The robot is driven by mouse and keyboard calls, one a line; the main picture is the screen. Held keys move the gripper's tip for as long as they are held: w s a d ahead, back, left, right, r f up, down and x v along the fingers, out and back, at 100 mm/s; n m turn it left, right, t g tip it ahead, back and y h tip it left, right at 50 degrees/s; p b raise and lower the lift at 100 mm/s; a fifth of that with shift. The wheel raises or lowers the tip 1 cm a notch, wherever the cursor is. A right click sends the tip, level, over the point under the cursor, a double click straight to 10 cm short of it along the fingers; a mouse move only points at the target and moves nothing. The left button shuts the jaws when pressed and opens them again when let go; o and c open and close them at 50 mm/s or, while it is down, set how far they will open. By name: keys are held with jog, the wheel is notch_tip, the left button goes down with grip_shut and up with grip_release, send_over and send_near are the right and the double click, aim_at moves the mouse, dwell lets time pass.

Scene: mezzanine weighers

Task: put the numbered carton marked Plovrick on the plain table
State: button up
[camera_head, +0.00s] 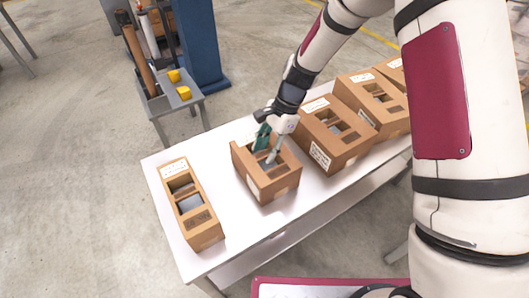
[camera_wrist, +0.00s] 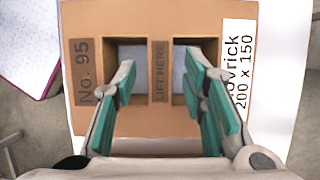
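The carton marked "...ovrick 200 x 150" and "No. 95" (camera_wrist: 160,122) fills much of the wrist view. In the head view this brown carton (camera_head: 270,188) stands upright on a long white table (camera_head: 228,228). My gripper (camera_wrist: 162,85) is open, with one green-padded finger on each side of the strip. In the head view my gripper (camera_head: 268,148) is at the carton's top. I cannot tell how deep the fingertips reach.
A narrow carton (camera_head: 205,232) stands to the left, with bare tabletop between. A larger carton (camera_head: 345,152) stands close on the right, with another carton (camera_head: 385,118) beyond. A grey trolley (camera_head: 185,103) and blue column (camera_head: 198,50) are behind. No separate plain table is identifiable.

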jog(key=v, duration=1)
jog(key=shift+p, duration=0.4)
jog(key=s+d+r+n+t+h, duration=0.1)
jog(key=s+d+r+n, duration=0.2)
jog(key=s+d+r, duration=0.35)
jog(key=s+d+r+n+t+h, duration=0.1)
jog(key=s+d+r+n, duration=0.2)
jog(key=s+r, duration=0.6)
jog(key=s+d+r+n+t+h, duration=0.1)
jog(key=s+d, duration=0.3)
jog(key=s, duration=0.4)
jog(key=s+d+r+n+t, duration=0.1)
jog(key=s+d+r+n, duration=0.2)
jog(key=s, duration=0.5)
jog(key=shift+s+d+n+t+h, duration=0.35)
jog(key=shift+d+n+h, duration=0.1)
jog(key=shift+n, duration=0.15)
